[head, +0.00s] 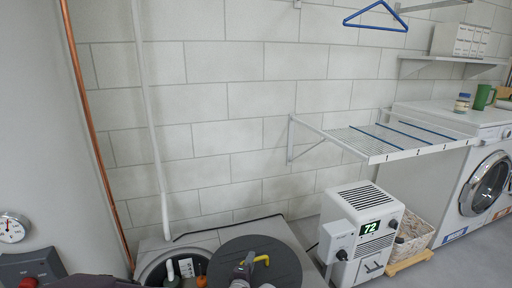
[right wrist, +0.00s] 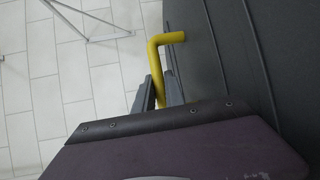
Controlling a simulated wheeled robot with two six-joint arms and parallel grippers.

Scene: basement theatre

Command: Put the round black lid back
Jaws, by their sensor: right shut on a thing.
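The round black lid (head: 283,262) shows at the bottom of the head view, with a yellow handle (head: 262,259) on it. My right gripper (head: 243,268) is at the lid's handle. In the right wrist view the gripper (right wrist: 158,92) is shut on the yellow bent handle (right wrist: 156,62), and the dark ribbed lid (right wrist: 225,50) lies beside it. The round opening (head: 150,272) with a pale rim is left of the lid, and the lid overlaps its right side. Inside the opening are a green-and-white item (head: 172,272) and an orange item (head: 201,281). My left gripper is not in view.
A white dehumidifier (head: 362,235) reading 72 stands right of the lid. A wicker basket (head: 413,238) and a washing machine (head: 486,185) are farther right. A wall drying rack (head: 395,140) sticks out above. A white pipe (head: 152,110) runs down the wall behind the opening.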

